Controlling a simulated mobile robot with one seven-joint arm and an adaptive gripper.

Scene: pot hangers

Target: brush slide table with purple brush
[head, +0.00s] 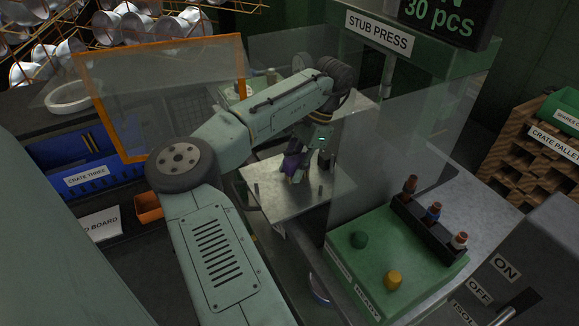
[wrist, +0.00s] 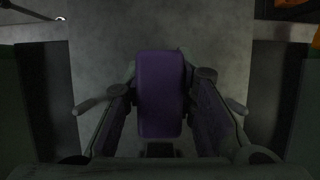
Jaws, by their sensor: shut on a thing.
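My gripper (head: 297,172) is over the metal slide table (head: 270,195) of the stub press. It is shut on the purple brush (head: 291,160). In the wrist view the purple brush (wrist: 160,95) sits between the two fingers of my gripper (wrist: 160,110), with the grey slide table (wrist: 220,50) behind it. The brush's lower end is close to the table top; I cannot tell whether it touches. The bristles are hidden.
Clear panels (head: 375,150) stand beside the slide table. A green control box (head: 375,265) with green and yellow buttons is at the front right. A black rack (head: 430,222) holds several small bottles. A blue crate (head: 85,165) and an orange-framed panel (head: 160,45) are at left.

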